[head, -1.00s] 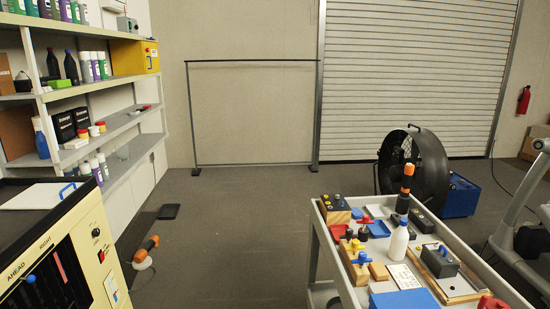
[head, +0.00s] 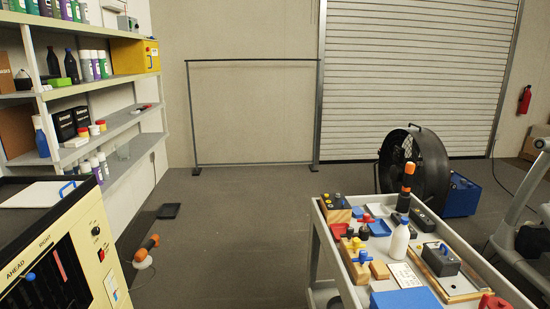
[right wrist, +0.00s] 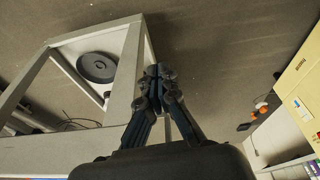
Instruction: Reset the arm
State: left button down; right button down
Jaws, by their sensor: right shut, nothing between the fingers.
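My right gripper (right wrist: 158,75) shows in the right wrist view, its two dark fingers brought together with nothing between them. Behind it in that view are the pale frame of the cart (right wrist: 118,100) and the bare floor. My right arm and gripper do not show in the head view. My left gripper is in neither view.
The cart (head: 322,222) at the right holds blocks, a white bottle (head: 398,243) and a blue box (head: 405,300). A beige machine (head: 95,240) stands at left, shelves (head: 120,122) behind it. A black fan (head: 425,165) stands behind the cart.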

notch_tip(320, 180, down, 14)
jog(key=s+r, duration=0.1)
jog(key=s, duration=0.2)
jog(key=s+d+f+g+b, duration=0.2)
jog(key=s+d+f, duration=0.1)
jog(key=s+f, duration=1.3)
notch_tip(320, 180, down, 3)
jog(key=shift+s+d, duration=0.2)
jog(key=shift+s, duration=0.2)
